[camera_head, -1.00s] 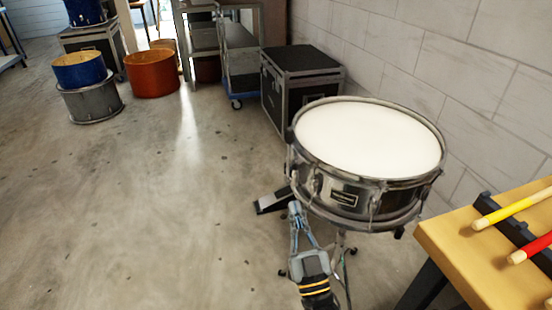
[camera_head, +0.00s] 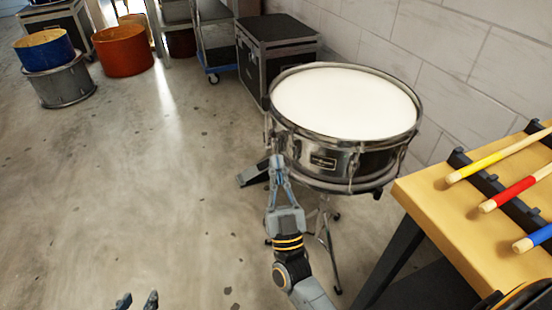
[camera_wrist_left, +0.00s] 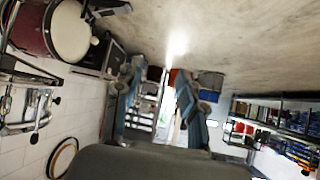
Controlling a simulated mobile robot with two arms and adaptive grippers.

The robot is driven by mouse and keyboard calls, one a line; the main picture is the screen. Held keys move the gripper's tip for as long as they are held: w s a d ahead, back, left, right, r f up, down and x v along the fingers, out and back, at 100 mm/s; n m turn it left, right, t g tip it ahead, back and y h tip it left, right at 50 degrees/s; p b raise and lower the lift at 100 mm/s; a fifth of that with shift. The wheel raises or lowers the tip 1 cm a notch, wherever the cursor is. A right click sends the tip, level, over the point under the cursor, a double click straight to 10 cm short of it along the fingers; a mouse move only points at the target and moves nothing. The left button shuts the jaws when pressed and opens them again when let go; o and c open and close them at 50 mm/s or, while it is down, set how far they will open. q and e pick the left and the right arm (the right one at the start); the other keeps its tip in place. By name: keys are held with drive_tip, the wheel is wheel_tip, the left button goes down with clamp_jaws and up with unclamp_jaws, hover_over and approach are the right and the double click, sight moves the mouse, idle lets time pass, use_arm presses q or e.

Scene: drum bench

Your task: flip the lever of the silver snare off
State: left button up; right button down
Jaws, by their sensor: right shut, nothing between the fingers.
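The silver snare (camera_head: 350,160) with its white head stands on a stand right of centre in the head view. My right gripper (camera_head: 277,162) is at the left side of its shell, fingers pointing up and together, with nothing visible between them. The snare's lever is too small and too covered by the fingers there to make out, and I cannot tell whether they touch it. My left gripper (camera_head: 136,300) shows only its fingertips at the bottom left, apart and empty. In the left wrist view its fingers (camera_wrist_left: 157,92) are also spread.
A wooden bench (camera_head: 440,225) with yellow, red and blue sticks on black holders stands at the right. A black case (camera_head: 275,60) stands behind the snare by the white wall. A dark pedal (camera_head: 254,173) is on the floor.

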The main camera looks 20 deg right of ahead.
sight(267, 102)
drive_tip(key=shift+w+d+r+b, duration=0.25)
drive_tip(key=shift+w+r, duration=0.65)
drive_tip(key=shift+w, duration=0.65)
drive_tip(key=shift+w+d+r+b, duration=0.25)
drive_tip(key=shift+w+r, duration=0.6)
drive_tip(key=shift+w, duration=0.75)
drive_tip(key=shift+w+d+r+b, duration=0.25)
drive_tip(key=shift+w+r, duration=0.65)
drive_tip(key=shift+w, duration=0.65)
use_arm(q)
drive_tip(key=w+d+r+t+h, duration=0.1)
drive_tip(key=w+r+t, duration=0.2)
drive_tip(key=r, duration=0.2)
drive_tip(key=shift+w+d+t, duration=0.3)
drive_tip(key=shift+w+d, duration=0.1)
